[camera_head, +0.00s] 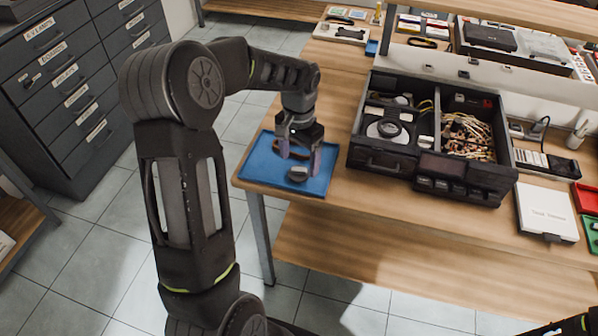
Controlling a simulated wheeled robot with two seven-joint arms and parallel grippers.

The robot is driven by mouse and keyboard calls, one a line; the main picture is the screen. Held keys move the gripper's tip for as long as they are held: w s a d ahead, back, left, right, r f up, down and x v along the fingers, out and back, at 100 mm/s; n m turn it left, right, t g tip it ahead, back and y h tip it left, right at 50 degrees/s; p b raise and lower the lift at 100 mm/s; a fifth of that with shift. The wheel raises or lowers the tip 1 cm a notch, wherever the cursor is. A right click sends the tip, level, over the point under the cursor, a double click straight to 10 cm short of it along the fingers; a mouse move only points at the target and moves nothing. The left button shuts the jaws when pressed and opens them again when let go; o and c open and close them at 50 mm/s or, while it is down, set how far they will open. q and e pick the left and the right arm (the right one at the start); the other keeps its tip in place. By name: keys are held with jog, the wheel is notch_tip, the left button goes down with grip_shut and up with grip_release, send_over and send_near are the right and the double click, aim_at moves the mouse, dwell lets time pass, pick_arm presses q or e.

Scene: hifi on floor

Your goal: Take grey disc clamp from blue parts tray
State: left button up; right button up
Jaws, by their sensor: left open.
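The blue parts tray (254,170) lies on the left front corner of the wooden workbench. The grey disc clamp (298,174) sits on the tray near its front right part. My left gripper (298,164) is over the tray with its fingers pointing down and spread apart. The disc clamp is between or just below the fingertips; I cannot tell whether they touch it. A dark curved part (290,149) on the tray is partly hidden behind the gripper. A bit of my right arm shows at the lower right edge, but its gripper is not clearly visible.
A black open hi-fi case (380,160) stands right of the tray, with cables in one compartment. A white box (546,212), a red bin (586,199) and a green bin (592,234) are at the right. Dark drawer cabinets (75,90) stand left. Floor between is clear.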

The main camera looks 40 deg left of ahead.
aim_at(299, 169)
pick_arm(q)
notch_tip(299, 169, down, 4)
jog(key=shift+f+p, duration=0.1)
jog(key=shift+p, duration=0.3)
dwell(0.3)
jog(key=c, duration=1.4)
jog(key=shift+c, duration=0.2)
notch_tip(299, 169, up, 10)
jog(key=shift+b, duration=0.75)
